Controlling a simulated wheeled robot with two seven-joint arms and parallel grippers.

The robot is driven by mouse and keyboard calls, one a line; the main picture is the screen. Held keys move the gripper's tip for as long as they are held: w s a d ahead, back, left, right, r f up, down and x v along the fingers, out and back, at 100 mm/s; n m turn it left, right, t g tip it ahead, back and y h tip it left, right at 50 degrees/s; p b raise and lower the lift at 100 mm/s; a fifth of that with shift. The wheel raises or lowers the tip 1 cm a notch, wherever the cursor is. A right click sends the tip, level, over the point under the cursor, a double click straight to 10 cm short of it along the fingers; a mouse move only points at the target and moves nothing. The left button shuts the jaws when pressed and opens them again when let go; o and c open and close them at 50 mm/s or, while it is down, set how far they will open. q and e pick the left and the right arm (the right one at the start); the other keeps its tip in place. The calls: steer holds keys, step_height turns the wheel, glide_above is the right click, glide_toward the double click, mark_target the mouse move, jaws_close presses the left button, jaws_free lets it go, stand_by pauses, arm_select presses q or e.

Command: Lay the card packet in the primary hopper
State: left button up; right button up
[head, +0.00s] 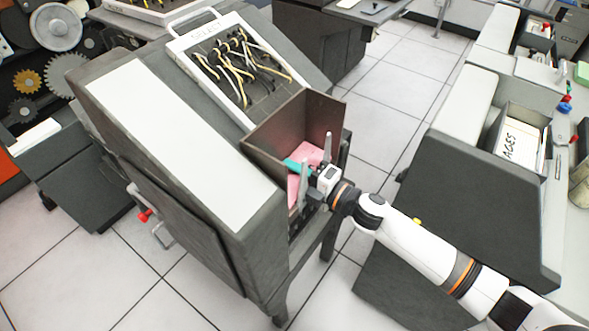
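The primary hopper seems to be the brown open-topped metal box (268,147) on the end of the grey machine. A pink card packet (306,152) is inside it, with pink showing on both sides of my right gripper. My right gripper (298,167) reaches into the hopper's open front from the right, and a teal piece at its tip lies over or against the pink cards. Its fingers are too small and covered to show whether they grip the packet. My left gripper is out of view.
A sorter panel labelled SELECT (181,43) with black and yellow cables sits behind the hopper. The machine has a pale sloping top (165,135). A dark cabinet (470,185) stands at right, with a card box labelled AGES (519,140). Tiled floor lies between.

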steer(key=shift+s+d+f, duration=0.15)
steer(key=shift+f, duration=0.3)
steer(key=shift+s+d+f, duration=0.15)
steer(key=shift+f, duration=0.3)
steer(key=r+b+v, duration=0.1)
steer(key=v, duration=1)
steer(key=shift+r+b, duration=0.3)
steer(key=shift+r, duration=0.1)
steer(key=shift+d, duration=0.1)
